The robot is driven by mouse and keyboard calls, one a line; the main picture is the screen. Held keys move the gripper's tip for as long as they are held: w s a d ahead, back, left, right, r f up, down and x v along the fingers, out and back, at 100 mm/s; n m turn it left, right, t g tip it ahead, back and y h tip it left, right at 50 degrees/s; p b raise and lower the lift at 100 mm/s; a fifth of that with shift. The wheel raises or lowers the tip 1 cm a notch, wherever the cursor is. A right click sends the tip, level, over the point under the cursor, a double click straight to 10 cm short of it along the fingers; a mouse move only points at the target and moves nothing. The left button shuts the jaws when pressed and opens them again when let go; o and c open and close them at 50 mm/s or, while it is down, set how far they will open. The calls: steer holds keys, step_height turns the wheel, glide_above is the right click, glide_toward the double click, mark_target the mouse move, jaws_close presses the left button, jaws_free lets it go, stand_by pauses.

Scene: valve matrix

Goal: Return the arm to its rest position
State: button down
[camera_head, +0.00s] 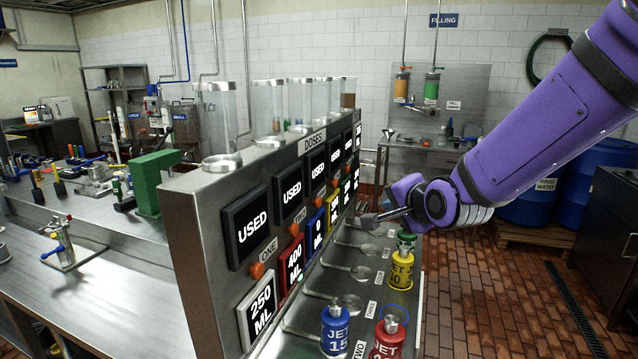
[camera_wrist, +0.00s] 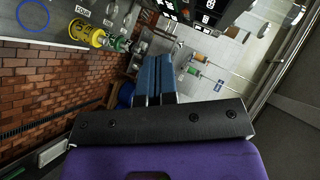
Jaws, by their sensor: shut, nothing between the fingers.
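My purple arm (camera_head: 560,110) reaches in from the upper right in the head view. My gripper (camera_head: 372,220) points left toward the dose panel, above the shelf and close to the green canister's side. In the wrist view my gripper (camera_wrist: 153,72) shows as two blue-grey fingers lying together, shut with nothing between them. The steel dose panel (camera_head: 205,280) carries several dark screens reading USED, orange buttons and coloured volume plates. I cannot tell from these views whether the fingertips touch the panel.
On the shelf stand a blue jet canister (camera_head: 335,330), a red one (camera_head: 388,340), a yellow one (camera_head: 401,270) and a green one (camera_head: 407,241). Glass cylinders (camera_head: 218,125) top the panel. Blue barrels (camera_head: 600,165) stand behind my arm. Brick floor (camera_head: 480,300) at right is clear.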

steer(key=s+d+r+n+g+h, duration=0.1)
steer(key=s+d+r+n+g, duration=0.1)
steer(key=s+d, duration=0.3)
steer(key=s+d+r+n+g+h, duration=0.1)
steer(key=s+d+n, duration=0.4)
steer(key=s, duration=0.9)
steer(key=s+d+r+n+g+h, duration=0.2)
steer(key=s+d+r+n+g, duration=0.1)
steer(key=s, duration=0.6)
steer(key=shift+s+d+r+g, duration=0.4)
steer(key=shift+d+g, duration=0.2)
steer(key=shift+d, duration=0.65)
